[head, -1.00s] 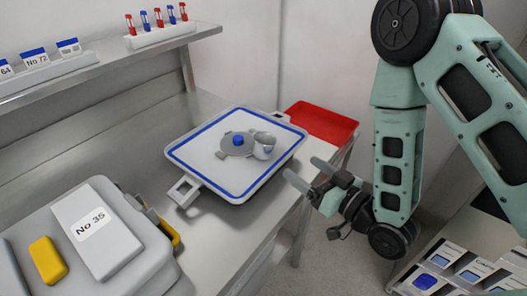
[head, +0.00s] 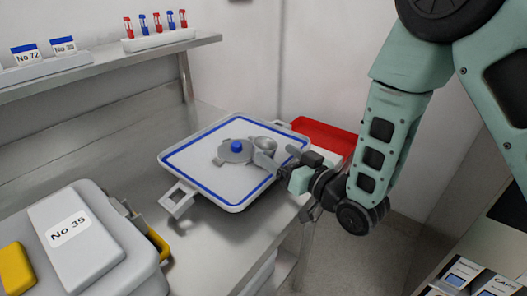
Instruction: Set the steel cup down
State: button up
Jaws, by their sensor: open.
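The steel cup (head: 264,143) stands on the white tray with a blue border line (head: 205,187), towards its right side. Beside it on the tray lies a flat grey lid-like disc (head: 228,157) with a blue knob (head: 236,146). My gripper (head: 278,156) is open at the tray's right edge, with its fingers pointing left towards the cup. One finger overlaps the cup's lower part in the picture. I cannot tell whether it touches the cup. The cup's lower side is partly hidden behind the finger.
A red bin (head: 325,135) is behind the tray. A grey case (head: 110,270) labelled No 35 with a yellow block (head: 15,268) is at the lower left. A shelf (head: 130,57) holds tube racks above. Bare steel bench (head: 150,150) lies left of the tray.

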aim_at(274, 151)
jog(key=x, duration=0.1)
jog(key=p+x, duration=0.1)
jog(key=x, duration=0.2)
jog(key=shift+a+r+p, duration=0.3)
jog(key=shift+r+p, duration=0.05)
jog(key=shift+p, duration=0.05)
jog(key=shift+w+a+f, duration=0.1)
jog(key=shift+w+a, duration=0.15)
jog(key=shift+w, duration=0.1)
jog(key=c, duration=1.1)
jog(key=shift+c, duration=0.2)
